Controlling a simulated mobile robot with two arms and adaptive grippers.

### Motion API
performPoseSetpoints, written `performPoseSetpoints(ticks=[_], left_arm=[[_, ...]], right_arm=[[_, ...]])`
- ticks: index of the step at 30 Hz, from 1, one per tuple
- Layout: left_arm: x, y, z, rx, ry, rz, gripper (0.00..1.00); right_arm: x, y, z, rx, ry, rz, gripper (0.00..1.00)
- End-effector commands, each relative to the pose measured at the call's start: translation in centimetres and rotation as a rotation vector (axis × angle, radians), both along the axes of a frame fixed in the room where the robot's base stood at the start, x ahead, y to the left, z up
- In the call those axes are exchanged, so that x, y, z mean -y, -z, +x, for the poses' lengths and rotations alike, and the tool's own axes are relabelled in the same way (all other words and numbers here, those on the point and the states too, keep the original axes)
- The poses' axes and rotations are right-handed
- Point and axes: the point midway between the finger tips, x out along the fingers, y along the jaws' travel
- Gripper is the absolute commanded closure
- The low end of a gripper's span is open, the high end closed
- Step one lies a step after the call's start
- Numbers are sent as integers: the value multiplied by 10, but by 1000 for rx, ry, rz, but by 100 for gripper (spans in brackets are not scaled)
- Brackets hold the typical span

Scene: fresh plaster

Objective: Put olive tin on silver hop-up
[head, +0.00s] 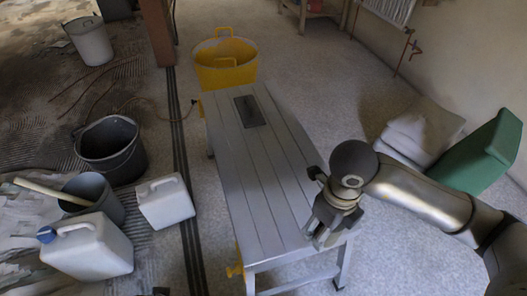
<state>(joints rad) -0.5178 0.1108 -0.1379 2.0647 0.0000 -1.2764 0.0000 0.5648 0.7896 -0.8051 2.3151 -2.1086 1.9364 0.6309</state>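The silver hop-up (233,158) is a long grey slatted platform standing in the middle of the head view, with a dark rectangular patch near its far end. Its top looks otherwise bare, apart from where my arm covers the near right part. My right gripper (316,234) reaches in from the right and points down over the near right edge of the hop-up. I cannot make out an olive tin. My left gripper is not clearly in view.
A yellow tub (225,64) stands beyond the hop-up's far end. Black buckets (112,150) and white jerrycans (90,250) crowd the floor at left. Pale sacks (425,130) and a green container (485,155) stand by the right wall. Floor right of the hop-up is mostly clear.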

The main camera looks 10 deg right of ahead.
Motion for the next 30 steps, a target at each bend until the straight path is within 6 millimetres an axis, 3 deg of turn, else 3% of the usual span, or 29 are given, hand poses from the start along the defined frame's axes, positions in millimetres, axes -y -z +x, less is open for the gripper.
performPoseSetpoints(ticks=[6, 14, 28, 30], left_arm=[[-1, -16, 0, 13, -2, 0, 60], [-1, -24, -1, 17, -2, -1, 60], [-3, -74, -12, 46, -6, -2, 60], [-4, -82, -15, 51, -7, -2, 60]], right_arm=[[1, 9, 0, 2, 189, 0, 69], [2, 11, 5, 1, 234, -1, 69], [29, 53, 90, 0, 233, 1, 69], [32, 70, 99, -2, 234, 0, 69]])
